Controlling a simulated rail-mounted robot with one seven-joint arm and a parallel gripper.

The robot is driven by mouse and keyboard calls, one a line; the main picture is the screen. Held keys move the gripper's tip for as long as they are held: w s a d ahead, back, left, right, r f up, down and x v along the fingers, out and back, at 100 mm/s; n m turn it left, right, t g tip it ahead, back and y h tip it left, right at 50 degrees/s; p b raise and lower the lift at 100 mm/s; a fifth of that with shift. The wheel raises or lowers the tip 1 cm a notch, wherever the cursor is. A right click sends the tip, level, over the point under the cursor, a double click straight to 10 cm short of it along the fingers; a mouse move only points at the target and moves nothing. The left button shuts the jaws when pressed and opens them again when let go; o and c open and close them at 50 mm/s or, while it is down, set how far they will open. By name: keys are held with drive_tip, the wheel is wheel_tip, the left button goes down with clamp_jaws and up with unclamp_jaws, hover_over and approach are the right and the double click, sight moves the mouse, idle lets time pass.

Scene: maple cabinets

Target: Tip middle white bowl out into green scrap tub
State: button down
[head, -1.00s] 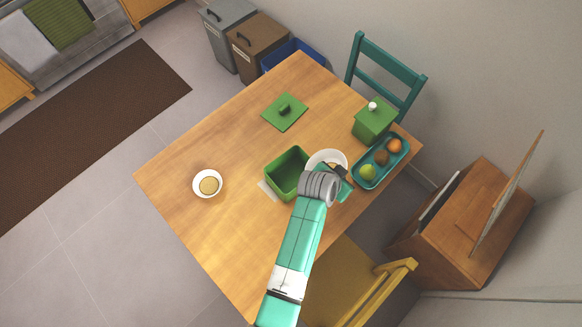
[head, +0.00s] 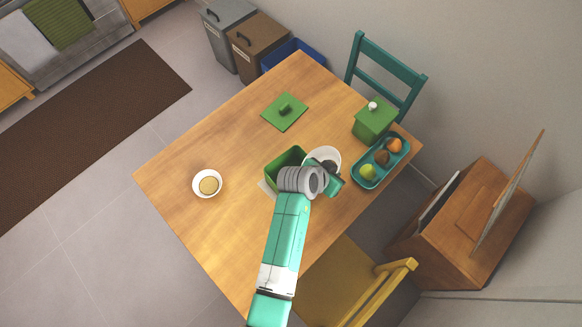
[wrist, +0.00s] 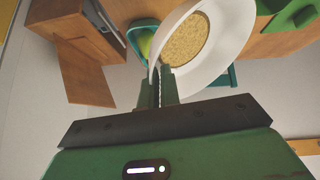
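The white bowl (head: 322,154) is beside the green scrap tub (head: 285,160), on its right, and is partly hidden by my wrist in the head view. In the wrist view the bowl (wrist: 222,70) holds a tan, grainy layer. My gripper (wrist: 163,88) has its fingers close together on the bowl's near rim. It also shows in the head view (head: 332,184). The tub is open at the top, and its front part is hidden behind my wrist. Another white bowl (head: 207,184) with tan contents stands apart at the table's left.
A teal tray (head: 381,163) with several fruits and a green box (head: 374,120) with a white knob stand to the right. A green lid (head: 284,111) lies behind the tub. The table's left and front areas are mostly clear. A teal chair (head: 388,72) and yellow chair (head: 350,285) flank it.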

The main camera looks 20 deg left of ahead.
drive_tip(key=shift+a+r, duration=0.3)
drive_tip(key=shift+a, duration=0.15)
drive_tip(key=shift+s+a+f+n+t+h+b, duration=0.1)
drive_tip(key=shift+a+n+t+h+b, duration=0.1)
drive_tip(key=shift+a+h+b, duration=0.3)
drive_tip(key=shift+s+a+n+t+h+b, duration=0.1)
drive_tip(key=shift+a+n+h+b, duration=0.15)
drive_tip(key=shift+h+b, duration=0.3)
drive_tip(key=shift+s+a+r+n+t+h+b, duration=0.1)
drive_tip(key=shift+a+r+n+t+h+b, duration=0.1)
drive_tip(key=shift+a+r+h+b, duration=0.35)
drive_tip(key=shift+s+a+r+n+t+h+b, duration=0.1)
drive_tip(key=shift+a+r+n+t+h, duration=0.2)
drive_tip(key=shift+a+h, duration=0.45)
idle(0.7)
drive_tip(key=shift+s+a+r+n+t+h+b, duration=0.1)
drive_tip(key=shift+a+r+n+t+h+b, duration=0.05)
drive_tip(key=shift+a+r+h+b, duration=0.3)
drive_tip(key=shift+a+r+n+t+h+b, duration=0.1)
drive_tip(key=shift+a+t+h+b, duration=0.1)
drive_tip(key=shift+a+h, duration=0.25)
idle(0.8)
drive_tip(key=shift+s+a+r+n+h+b, duration=0.1)
drive_tip(key=shift+a+n+h+b, duration=0.2)
drive_tip(key=shift+a+b, duration=0.5)
drive_tip(key=shift+s+a+r+n+h+b, duration=0.1)
drive_tip(key=shift+a+h+b, duration=0.35)
drive_tip(key=shift+b, duration=0.55)
